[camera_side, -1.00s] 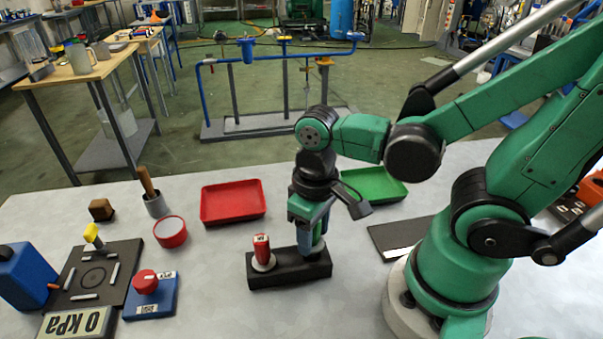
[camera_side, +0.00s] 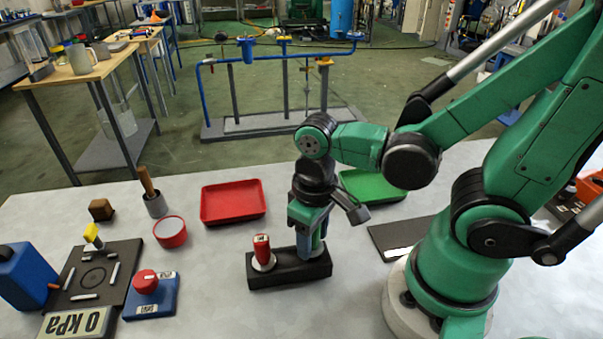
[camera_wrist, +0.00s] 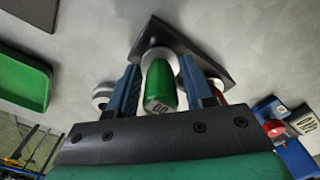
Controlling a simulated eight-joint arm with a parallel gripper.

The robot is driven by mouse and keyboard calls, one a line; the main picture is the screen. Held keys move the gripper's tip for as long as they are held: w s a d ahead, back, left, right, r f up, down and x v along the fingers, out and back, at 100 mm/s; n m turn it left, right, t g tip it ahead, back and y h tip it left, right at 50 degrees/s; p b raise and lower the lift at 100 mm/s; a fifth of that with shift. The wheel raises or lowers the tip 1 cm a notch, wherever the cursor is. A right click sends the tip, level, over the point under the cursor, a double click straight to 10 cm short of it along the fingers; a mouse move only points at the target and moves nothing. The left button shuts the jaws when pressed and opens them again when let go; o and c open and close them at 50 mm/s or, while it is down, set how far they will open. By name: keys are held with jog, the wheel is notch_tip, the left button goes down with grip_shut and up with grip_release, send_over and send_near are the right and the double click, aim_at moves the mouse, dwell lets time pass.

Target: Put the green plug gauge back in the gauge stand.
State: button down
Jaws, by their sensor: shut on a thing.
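The green plug gauge (camera_wrist: 160,84) is between my gripper's (camera_wrist: 163,92) two blue fingers in the wrist view, with its pale end towards the black gauge stand (camera_wrist: 207,62). My gripper (camera_side: 308,246) is shut on it, pointing down over the right part of the gauge stand (camera_side: 290,277) in the side view. The fingers hide most of the green gauge there, so I cannot tell how deep it sits in the stand. A red plug gauge (camera_side: 263,250) stands upright in the stand's left part on a pale collar.
A red tray (camera_side: 232,221) and a green tray (camera_side: 385,196) lie behind the stand. A red-rimmed round dish (camera_side: 170,241) and a blue block with a red knob (camera_side: 150,308) are to the left. The table in front of the stand is clear.

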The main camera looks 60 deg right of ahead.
jog(key=shift+f, duration=0.85)
dwell(0.6)
dwell(0.4)
jog(key=shift+c, duration=1.3)
grip_release()
jog(key=shift+o, duration=0.2)
jog(key=shift+o, duration=1.1)
jog(key=shift+r, duration=0.15)
jog(key=shift+r, duration=3.4)
